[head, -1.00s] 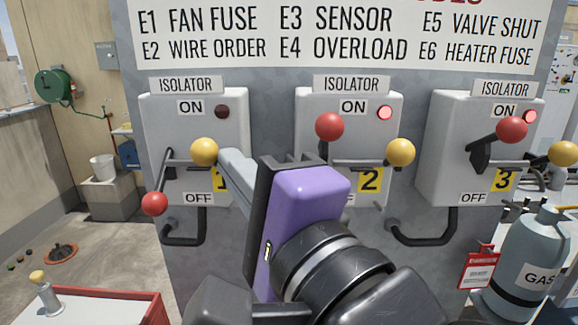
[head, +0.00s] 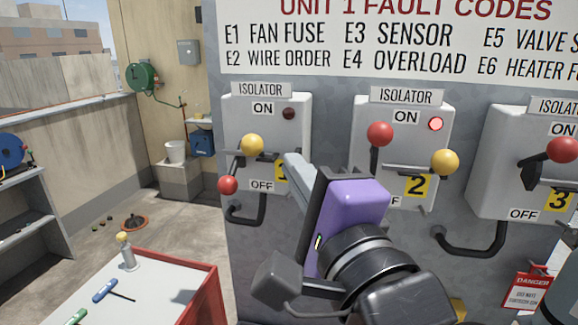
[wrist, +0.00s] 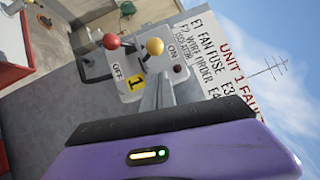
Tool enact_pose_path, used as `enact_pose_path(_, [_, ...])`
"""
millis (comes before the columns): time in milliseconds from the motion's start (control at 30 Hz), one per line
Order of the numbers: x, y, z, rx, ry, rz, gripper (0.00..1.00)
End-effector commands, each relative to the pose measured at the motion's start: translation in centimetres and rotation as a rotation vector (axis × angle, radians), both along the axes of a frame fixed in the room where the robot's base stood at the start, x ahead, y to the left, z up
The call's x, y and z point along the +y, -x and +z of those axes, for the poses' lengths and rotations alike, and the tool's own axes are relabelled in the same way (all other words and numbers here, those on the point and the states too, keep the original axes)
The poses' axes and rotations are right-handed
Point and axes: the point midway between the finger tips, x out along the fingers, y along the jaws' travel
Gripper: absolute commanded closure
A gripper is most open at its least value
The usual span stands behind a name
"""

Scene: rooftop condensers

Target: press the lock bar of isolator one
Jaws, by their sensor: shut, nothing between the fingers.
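Isolator one (head: 295,128) is the pale grey box at the left of the panel, with a yellow "1" label partly hidden by my gripper. Its red-knobbed handle (head: 228,185) points down beside OFF, and its lamp (head: 289,113) is dark. The lock bar ends in a yellow ball (head: 252,145) on the box's front; the ball also shows in the wrist view (wrist: 154,47), just beyond my fingertips. My gripper (head: 290,160) is shut and empty, its tips right of the yellow ball in the head view. I cannot tell whether they touch the bar.
Isolator two (head: 443,140), its lamp lit red, and isolator three (head: 500,150) stand to the right. A red-edged cart (head: 190,290) with tools is at the front left. Shelves (head: 30,200) stand at the far left.

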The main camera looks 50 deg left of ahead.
Motion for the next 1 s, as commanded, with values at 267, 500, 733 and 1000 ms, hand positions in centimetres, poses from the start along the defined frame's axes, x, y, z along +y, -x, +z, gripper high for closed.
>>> enact_pose_path(267, [-4.3,1.7,-0.9,-0.002,-0.003,-0.004,1.0])
enact_pose_path(500, [-7.7,3.4,-1.3,0.0,-0.002,-0.002,1.0])
enact_pose_path(733, [-9.0,4.0,-1.4,0.0,0.0,-0.001,1.0])
enact_pose_path(1000, [-9.1,4.1,-1.4,0.0,-0.001,-0.001,1.0])
